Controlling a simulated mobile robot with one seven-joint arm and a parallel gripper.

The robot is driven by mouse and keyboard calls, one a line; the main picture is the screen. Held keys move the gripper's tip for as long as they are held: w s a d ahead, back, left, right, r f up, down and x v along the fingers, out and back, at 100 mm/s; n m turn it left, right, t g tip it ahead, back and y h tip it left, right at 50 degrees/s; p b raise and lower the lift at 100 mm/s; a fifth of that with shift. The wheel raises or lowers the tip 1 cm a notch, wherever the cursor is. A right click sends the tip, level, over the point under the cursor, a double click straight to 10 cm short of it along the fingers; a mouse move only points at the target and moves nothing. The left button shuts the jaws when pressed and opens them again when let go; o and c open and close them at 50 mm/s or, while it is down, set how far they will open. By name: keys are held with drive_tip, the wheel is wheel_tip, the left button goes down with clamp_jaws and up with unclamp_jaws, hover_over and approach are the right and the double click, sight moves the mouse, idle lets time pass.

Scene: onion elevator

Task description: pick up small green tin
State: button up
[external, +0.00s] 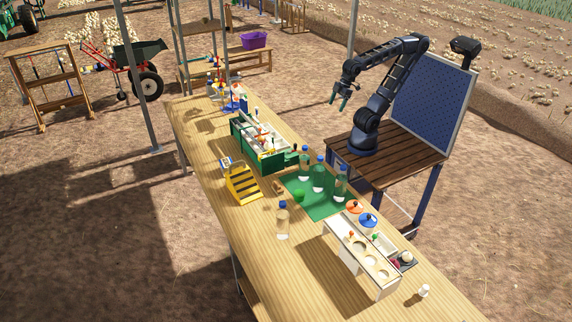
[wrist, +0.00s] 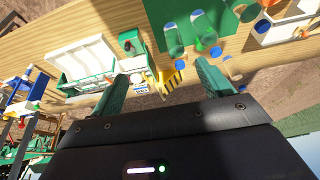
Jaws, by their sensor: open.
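A small rounded green object (external: 298,195) sits at the left edge of the green mat (external: 322,208), beside the bottles; it is too small to tell whether it is the tin. A dark green item (external: 291,158) stands by the near end of the green toolbox (external: 271,163); it also shows in the wrist view (wrist: 130,42). I cannot tell which is the small green tin.
Clear bottles with blue caps (external: 318,175) stand on the mat, and another bottle (external: 282,222) stands left of it. A yellow rack (external: 243,185) is beside the toolbox. A white box with round holes (external: 362,255) is at the near end. The table's left foreground is bare.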

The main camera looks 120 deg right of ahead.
drive_tip(key=w+a+f+m+g, duration=0.1)
drive_tip(key=w+m, duration=0.1)
drive_tip(key=w, duration=0.3)
drive_tip(key=w+a+f+m, duration=0.1)
drive_tip(key=w+a+m, duration=0.1)
drive_tip(key=w, duration=0.4)
drive_tip(key=m+g+h, duration=0.2)
drive_tip(key=m+g, duration=0.1)
drive_tip(key=m, duration=0.9)
hover_over(300, 193)
drive_tip(key=a, duration=0.1)
wheel_tip(300, 193, down, 26)
drive_tip(key=shift+a+r, duration=0.1)
drive_tip(key=f, duration=0.5)
drive_tip(key=shift+w+d+f, duration=0.1)
drive_tip(key=shift+d+f, duration=0.55)
drive_tip(key=shift+f, duration=1.05)
drive_tip(key=shift+d+f, duration=0.2)
drive_tip(key=shift+f, duration=1.1)
drive_tip(key=c, duration=1.1)
drive_tip(key=shift+r, duration=0.15)
